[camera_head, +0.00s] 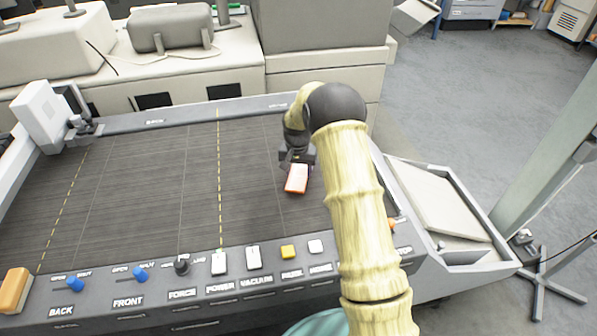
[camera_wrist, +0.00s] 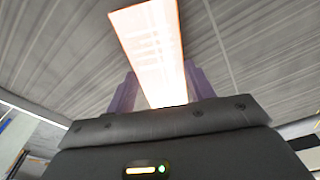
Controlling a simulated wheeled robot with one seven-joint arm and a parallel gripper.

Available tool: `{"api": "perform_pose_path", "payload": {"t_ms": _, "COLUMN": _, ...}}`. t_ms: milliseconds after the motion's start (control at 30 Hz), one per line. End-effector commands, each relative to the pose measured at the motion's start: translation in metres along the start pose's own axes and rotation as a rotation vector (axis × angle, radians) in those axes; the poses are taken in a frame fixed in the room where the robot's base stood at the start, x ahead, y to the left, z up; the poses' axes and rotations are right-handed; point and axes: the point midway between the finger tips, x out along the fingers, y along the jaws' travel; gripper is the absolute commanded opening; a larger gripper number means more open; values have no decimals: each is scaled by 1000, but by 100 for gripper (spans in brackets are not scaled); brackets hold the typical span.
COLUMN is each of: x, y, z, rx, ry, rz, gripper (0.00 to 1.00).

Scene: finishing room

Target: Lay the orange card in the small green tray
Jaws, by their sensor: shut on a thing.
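My gripper (camera_head: 297,159) is shut on the orange card (camera_head: 297,180), over the right part of the dark table bed. The card has a bright, washed-out pale face with orange edges. In the wrist view the card (camera_wrist: 150,45) sticks out from between the purple fingers of my gripper (camera_wrist: 163,92). I cannot tell how far it is above the bed. I cannot make out the small green tray in either view.
The flat dark bed (camera_head: 150,185) is largely clear. A row of knobs and buttons (camera_head: 288,252) lines its front edge. A white carriage (camera_head: 48,115) stands at its left. A pale side bin (camera_head: 440,207) is at the right, beside grey floor.

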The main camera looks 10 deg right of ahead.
Motion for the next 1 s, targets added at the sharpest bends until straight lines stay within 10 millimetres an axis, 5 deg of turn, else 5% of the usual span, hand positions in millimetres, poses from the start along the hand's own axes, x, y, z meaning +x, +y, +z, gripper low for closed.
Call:
{"api": "perform_pose_path", "payload": {"t_ms": 500, "x": 19, "y": 0, "z": 2, "rx": 0, "ry": 0, "rz": 0, "gripper": 28}}
{"api": "perform_pose_path", "payload": {"t_ms": 533, "x": 18, "y": 0, "z": 2, "rx": 0, "ry": 0, "rz": -1, "gripper": 59}}
{"api": "perform_pose_path", "payload": {"t_ms": 600, "x": 18, "y": 0, "z": 2, "rx": 0, "ry": 0, "rz": 0, "gripper": 73}}
{"api": "perform_pose_path", "payload": {"t_ms": 1000, "x": 13, "y": 0, "z": 2, "rx": 0, "ry": 1, "rz": -1, "gripper": 75}}
